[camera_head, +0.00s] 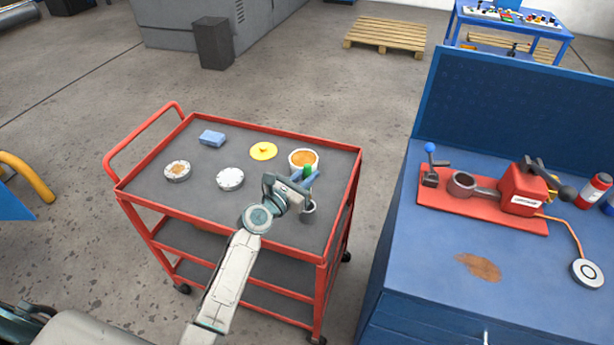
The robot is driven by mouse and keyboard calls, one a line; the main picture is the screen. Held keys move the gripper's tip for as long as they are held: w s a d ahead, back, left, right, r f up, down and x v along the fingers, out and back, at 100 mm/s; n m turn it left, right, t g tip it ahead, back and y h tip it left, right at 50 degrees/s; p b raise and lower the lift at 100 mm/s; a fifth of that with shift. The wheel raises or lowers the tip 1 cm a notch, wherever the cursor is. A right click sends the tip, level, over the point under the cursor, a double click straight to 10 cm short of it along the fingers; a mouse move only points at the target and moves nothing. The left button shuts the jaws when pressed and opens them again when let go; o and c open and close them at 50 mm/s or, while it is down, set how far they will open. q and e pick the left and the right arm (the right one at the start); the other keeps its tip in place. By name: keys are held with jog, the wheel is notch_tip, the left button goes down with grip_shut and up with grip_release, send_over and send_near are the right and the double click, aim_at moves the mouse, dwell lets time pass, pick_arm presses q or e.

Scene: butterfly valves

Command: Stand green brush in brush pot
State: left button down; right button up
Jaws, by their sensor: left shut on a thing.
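The green brush (308,169) is held upright in my left gripper (304,183), with its green end showing above the jaws. The jaws are shut on it. The brush pot (308,214), a small dark grey cylinder, stands on the cart's top near its right edge, just below the gripper. The gripper hides the lower part of the brush, so I cannot tell whether its end is inside the pot or above it. My right gripper is not in view.
The red cart (220,205) also bears a blue sponge (212,138), a yellow disc (263,151), a bowl with orange contents (303,160) and two pale round parts (230,179). A blue workbench (430,255) with a red valve fixture (522,190) stands to the right.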

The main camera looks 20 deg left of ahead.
pick_arm(q)
notch_tip(320, 180, down, 2)
jog(key=shift+f+b, duration=0.15)
jog(key=shift+b, duration=0.8)
notch_tip(320, 180, down, 3)
jog(key=shift+r+b, duration=0.15)
jog(key=shift+b, duration=0.9)
jog(key=shift+f+b, duration=0.5)
jog(key=shift+f, duration=0.35)
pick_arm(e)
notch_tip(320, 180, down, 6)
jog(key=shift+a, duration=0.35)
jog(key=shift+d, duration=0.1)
pick_arm(q)
jog(key=c, duration=1.2)
grip_release()
jog(key=shift+c, duration=0.2)
jog(key=shift+s, duration=0.1)
